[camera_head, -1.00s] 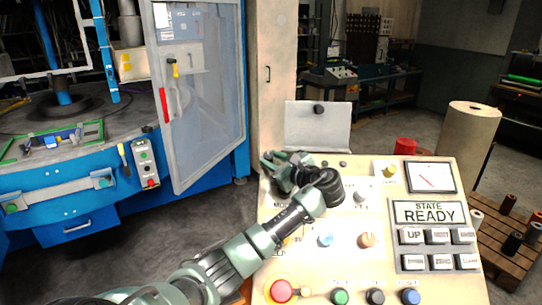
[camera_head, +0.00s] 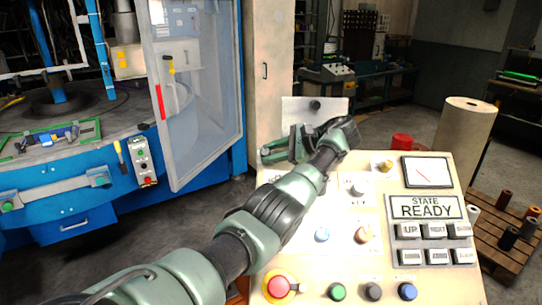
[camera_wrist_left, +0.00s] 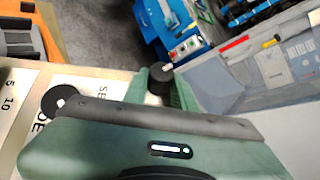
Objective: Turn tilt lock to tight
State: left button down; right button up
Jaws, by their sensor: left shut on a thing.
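My left gripper (camera_head: 282,150) is at the upper left corner of the beige control panel (camera_head: 290,245), its arm crossing over the panel. In the left wrist view the gripper (camera_wrist_left: 160,88) has its green fingers on both sides of a dark round knob (camera_wrist_left: 160,75) with a pale mark on top. It is shut on this knob. No label naming the tilt lock is readable, and the gripper and arm cover part of the panel's upper left. Another dark knob (camera_wrist_left: 58,101) with a pale mark stands beside the gripper in the left wrist view. My right gripper is not in view.
A pale plate with a black knob (camera_head: 315,104) stands behind the panel. A blue machine with a clear door (camera_head: 200,110) is at left.

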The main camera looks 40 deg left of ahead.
pick_arm(q)
jog(key=shift+f+n+g+h, duration=0.1)
jog(key=shift+n+g+h, duration=0.2)
dwell(0.4)
jog(key=c, duration=1.1)
grip_release()
jog(key=shift+a, duration=0.1)
jog(key=shift+c, duration=0.2)
